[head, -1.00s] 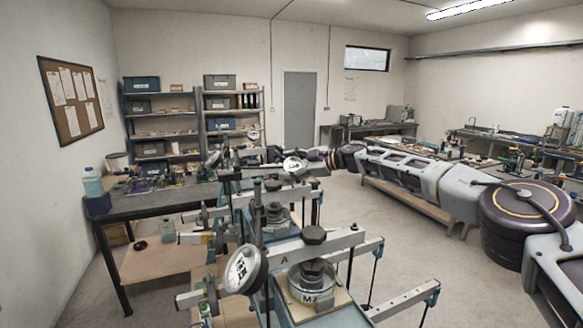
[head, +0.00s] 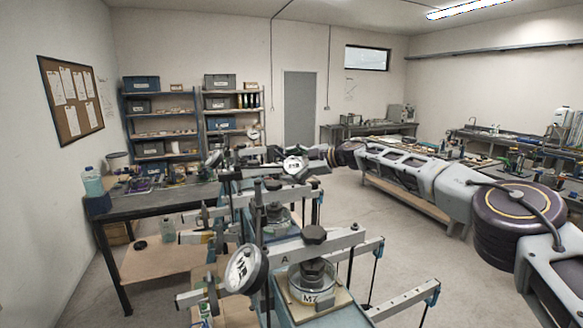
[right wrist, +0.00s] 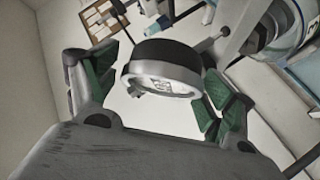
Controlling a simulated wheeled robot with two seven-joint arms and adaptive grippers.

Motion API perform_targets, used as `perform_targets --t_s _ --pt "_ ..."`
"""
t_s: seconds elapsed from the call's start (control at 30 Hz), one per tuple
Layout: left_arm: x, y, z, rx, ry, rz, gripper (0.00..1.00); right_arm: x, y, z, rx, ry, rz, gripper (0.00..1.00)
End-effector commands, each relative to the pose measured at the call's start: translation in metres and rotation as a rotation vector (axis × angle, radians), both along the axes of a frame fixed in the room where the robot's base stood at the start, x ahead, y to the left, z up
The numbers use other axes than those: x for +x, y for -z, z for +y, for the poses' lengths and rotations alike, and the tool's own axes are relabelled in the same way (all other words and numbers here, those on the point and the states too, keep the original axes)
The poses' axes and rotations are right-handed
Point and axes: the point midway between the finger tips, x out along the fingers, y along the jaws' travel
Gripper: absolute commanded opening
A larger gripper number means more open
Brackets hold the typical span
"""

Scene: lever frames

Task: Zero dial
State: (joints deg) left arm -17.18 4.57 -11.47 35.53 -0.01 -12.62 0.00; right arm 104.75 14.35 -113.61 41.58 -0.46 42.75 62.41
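A dial gauge (head: 293,165) with a white face and dark rim stands on the middle lever frame in the head view. My right gripper (head: 312,160) is beside it, its arm reaching in from the right. In the right wrist view the dial (right wrist: 160,80) sits between the two green-padded fingers (right wrist: 163,88). They look open around it; the right finger appears very close, and contact cannot be told. A nearer dial (head: 246,268) stands on the front lever frame (head: 316,247), which is marked A. The dial readings are too small to read. My left gripper is not in view.
Metal beams and thin rods crowd the space around the dials. A dark workbench (head: 150,204) stands at left, with shelves behind. Floor is clear towards the grey door (head: 300,108).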

Motion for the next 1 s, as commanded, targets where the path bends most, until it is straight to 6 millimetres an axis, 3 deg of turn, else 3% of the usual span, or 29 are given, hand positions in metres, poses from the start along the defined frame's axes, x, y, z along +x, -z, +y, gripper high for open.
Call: perform_targets --t_s 0.53,1.0 --pt "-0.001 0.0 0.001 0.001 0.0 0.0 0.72 -0.002 -0.001 -0.005 0.0 0.0 0.001 0.84" --pt "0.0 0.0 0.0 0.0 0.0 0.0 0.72 -0.016 -0.012 -0.035 0.0 0.0 0.001 0.84"
